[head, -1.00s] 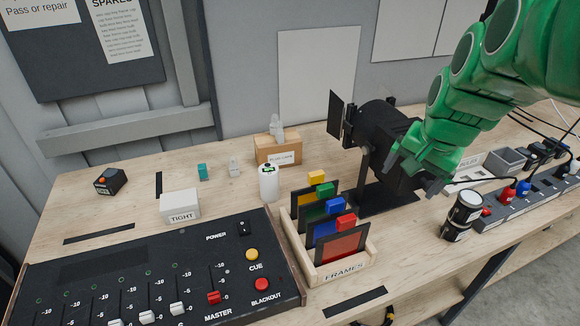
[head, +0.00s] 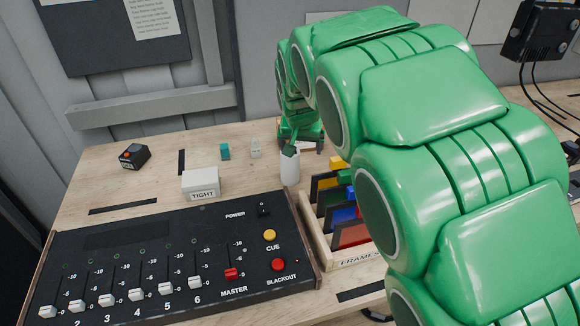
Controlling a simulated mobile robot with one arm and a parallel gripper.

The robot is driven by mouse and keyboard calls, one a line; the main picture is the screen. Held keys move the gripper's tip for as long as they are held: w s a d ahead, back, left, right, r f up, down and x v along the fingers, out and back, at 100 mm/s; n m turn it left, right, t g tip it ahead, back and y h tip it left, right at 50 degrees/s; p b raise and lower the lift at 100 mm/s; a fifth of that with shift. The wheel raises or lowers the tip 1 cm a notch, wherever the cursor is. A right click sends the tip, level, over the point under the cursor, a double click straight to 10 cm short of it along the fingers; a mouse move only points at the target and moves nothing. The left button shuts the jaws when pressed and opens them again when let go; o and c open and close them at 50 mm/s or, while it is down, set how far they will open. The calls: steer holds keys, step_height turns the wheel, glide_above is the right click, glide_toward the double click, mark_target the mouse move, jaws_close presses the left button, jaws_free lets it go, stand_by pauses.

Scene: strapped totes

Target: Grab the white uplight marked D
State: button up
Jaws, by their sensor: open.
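A white upright cylinder (head: 290,170), which looks like the uplight, stands on the wooden bench behind the black lighting console. No letter D can be read on it. My gripper (head: 301,146) is at the cylinder's top end, with one dark green finger overlapping the top in the picture. The jaws are open. Whether the fingers touch the cylinder or straddle it cannot be told, because my green arm and hand hide much of that area.
The console (head: 170,260) fills the front left. The FRAMES rack (head: 318,235) with coloured frames stands close right of the cylinder, partly behind my arm. A white TIGHT box (head: 200,184), a teal block (head: 225,151) and a small clear item (head: 256,148) stand to the left.

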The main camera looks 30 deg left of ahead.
mark_target(290, 160)
steer(key=shift+n, duration=0.3)
steer(key=a, duration=0.1)
steer(key=a+f, duration=0.1)
steer(key=s+a, duration=0.1)
steer(key=shift+a+f, duration=0.25)
steer(key=shift+a, duration=0.05)
steer(key=shift+x, duration=1.3)
steer(key=shift+d+x, duration=0.15)
steer(key=shift+x, duration=1.15)
steer(key=shift+d+x, duration=0.1)
steer(key=shift+x, duration=1.2)
steer(key=c, duration=1.5)
